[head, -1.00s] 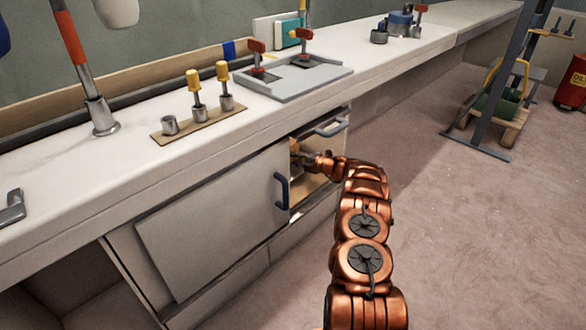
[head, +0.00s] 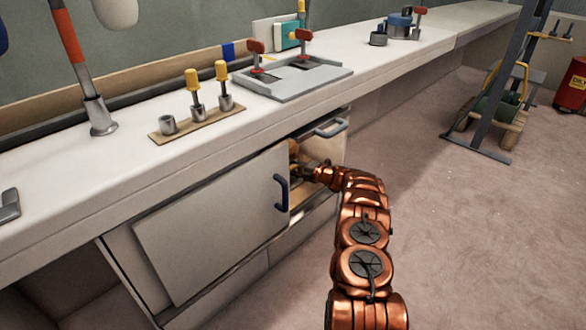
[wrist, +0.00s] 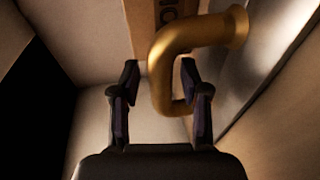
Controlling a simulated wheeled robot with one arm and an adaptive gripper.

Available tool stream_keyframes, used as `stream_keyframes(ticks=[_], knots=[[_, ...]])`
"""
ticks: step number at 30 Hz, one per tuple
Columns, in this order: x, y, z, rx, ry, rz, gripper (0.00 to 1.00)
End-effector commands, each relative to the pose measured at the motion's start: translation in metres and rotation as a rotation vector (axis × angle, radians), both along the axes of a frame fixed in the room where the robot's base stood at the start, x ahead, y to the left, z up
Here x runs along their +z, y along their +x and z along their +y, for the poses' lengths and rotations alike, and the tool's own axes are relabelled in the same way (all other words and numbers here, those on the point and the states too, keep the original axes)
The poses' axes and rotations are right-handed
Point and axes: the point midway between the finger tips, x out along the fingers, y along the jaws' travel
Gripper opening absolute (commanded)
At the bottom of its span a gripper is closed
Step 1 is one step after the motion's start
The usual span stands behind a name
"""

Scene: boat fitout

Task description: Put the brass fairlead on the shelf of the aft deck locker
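In the wrist view a curved brass piece, apparently the brass fairlead (wrist: 160,66), bends down between my fingers, with a flared end at the upper right. My gripper (wrist: 160,85) is open around its lower bend. A gap shows at the left finger; the bend is close to the right finger, and I cannot tell whether they touch. In the head view my gripper (head: 302,172) is inside the opening of the aft deck locker (head: 215,230), and a bit of brass shows just above it. The shelf surface is hard to make out.
The locker's pale front panel with a blue handle (head: 281,192) stands left of the opening. The counter (head: 60,185) is above. Clear floor lies to the right.

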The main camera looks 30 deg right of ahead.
Motion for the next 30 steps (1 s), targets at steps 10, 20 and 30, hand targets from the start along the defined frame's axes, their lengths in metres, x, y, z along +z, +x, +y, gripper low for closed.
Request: stream_keyframes(ticks=[10,20,30], knots=[[0.004,0.000,0.000,0.000,0.001,0.000,0.47],[0.014,-0.042,-0.018,-0.005,0.002,0.004,0.47],[0.024,-0.095,-0.039,-0.003,0.002,0.002,0.47]])
